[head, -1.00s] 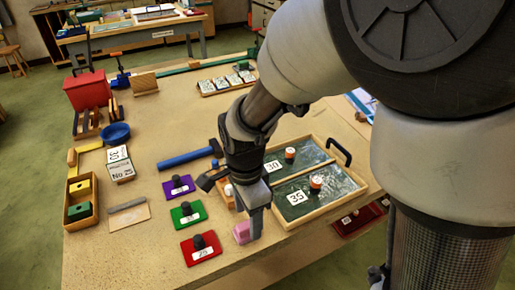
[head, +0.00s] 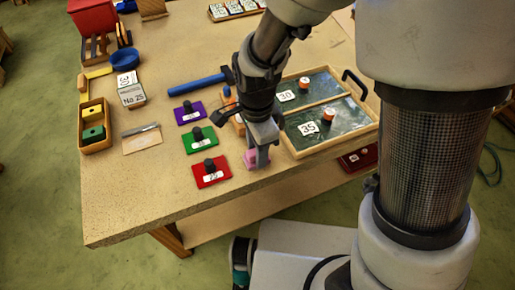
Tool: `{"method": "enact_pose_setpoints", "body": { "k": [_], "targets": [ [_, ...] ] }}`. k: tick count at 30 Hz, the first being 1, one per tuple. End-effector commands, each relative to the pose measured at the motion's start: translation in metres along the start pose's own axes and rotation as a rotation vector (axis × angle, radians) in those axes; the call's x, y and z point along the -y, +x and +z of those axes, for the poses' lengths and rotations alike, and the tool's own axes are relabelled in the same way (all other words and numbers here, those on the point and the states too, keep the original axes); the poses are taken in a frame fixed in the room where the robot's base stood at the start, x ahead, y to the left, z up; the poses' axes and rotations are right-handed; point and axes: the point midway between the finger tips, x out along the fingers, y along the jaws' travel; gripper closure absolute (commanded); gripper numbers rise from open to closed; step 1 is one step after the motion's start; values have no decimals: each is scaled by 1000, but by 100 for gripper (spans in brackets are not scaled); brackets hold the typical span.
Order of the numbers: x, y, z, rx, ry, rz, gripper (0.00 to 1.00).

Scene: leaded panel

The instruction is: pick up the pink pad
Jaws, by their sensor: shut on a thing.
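The pink pad (head: 251,165) is a small pink block near the front edge of the workbench. My gripper (head: 257,158) points down over it and is shut on it, with the fingers hiding part of the pad. I cannot tell whether the pad is touching the bench top or just above it.
Red (head: 212,173), green (head: 203,146) and purple (head: 189,117) knobbed plates lie left of my gripper. The wood-framed tray (head: 289,149) with dark panels stands close on the right. A blue-handled hammer (head: 195,84) lies behind. The bench's front left (head: 140,205) is bare.

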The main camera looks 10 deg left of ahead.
Motion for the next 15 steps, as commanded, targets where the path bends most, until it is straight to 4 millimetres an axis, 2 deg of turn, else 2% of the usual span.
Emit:
{"method": "enact_pose_setpoints", "body": {
  "k": [5, 15],
  "targets": [
    [1, -7, 0, 0, 0, -3, 88],
    [1, -72, 0, 1, 0, -6, 88]
  ]
}}
